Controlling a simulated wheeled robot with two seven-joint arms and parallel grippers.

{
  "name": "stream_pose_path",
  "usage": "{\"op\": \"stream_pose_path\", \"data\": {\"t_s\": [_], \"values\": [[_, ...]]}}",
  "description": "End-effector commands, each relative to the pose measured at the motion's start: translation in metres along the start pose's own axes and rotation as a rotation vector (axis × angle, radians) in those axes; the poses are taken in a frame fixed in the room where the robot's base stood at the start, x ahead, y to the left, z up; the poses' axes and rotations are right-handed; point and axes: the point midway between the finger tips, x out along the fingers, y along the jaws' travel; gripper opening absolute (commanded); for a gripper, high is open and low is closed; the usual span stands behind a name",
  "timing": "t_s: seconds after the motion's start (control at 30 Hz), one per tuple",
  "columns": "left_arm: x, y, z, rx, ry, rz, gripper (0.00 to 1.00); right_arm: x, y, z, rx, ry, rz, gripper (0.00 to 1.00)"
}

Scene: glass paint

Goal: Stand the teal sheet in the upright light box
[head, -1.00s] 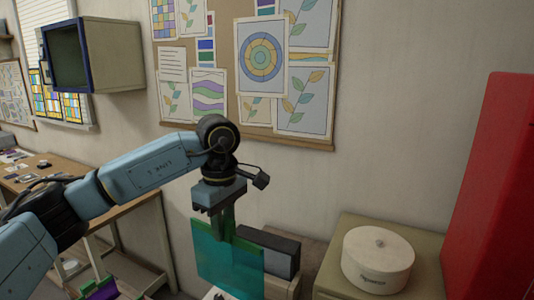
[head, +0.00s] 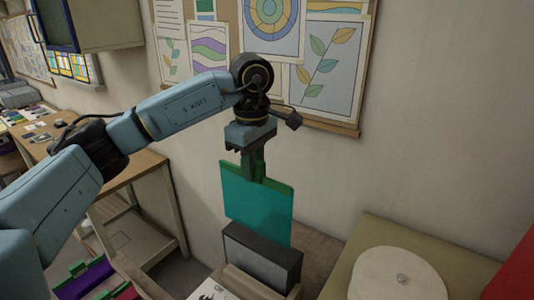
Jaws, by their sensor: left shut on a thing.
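The teal sheet (head: 257,207) is a flat see-through pane, held upright in the middle of the head view. My left gripper (head: 255,172) is shut on its top edge, pointing down. The light box (head: 263,256) is a dark upright box with a grey front face, just below the sheet. The sheet's lower edge overlaps the box's top in the picture. I cannot tell whether the sheet is inside it, touching it or behind it. My right gripper is not in view.
A round white lidded tin (head: 398,275) stands on a cabinet at the right. Purple and green pieces (head: 85,280) sit at the lower left. A wooden workbench (head: 130,168) is at the left. A pinboard (head: 345,122) hangs on the back wall.

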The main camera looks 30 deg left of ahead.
Motion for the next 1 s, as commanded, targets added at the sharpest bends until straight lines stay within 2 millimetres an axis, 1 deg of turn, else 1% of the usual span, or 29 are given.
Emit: {"op": "stream_pose_path", "data": {"t_s": [0.13,0.27,1.0], "values": [[0.003,0.0,0.0,0.0,-0.001,0.003,0.0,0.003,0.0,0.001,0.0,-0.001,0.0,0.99],[0.015,0.0,0.0,0.0,-0.001,0.002,0.0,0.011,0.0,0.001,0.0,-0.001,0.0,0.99],[0.111,0.0,0.0,0.0,-0.001,0.001,0.0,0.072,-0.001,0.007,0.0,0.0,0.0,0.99]]}}
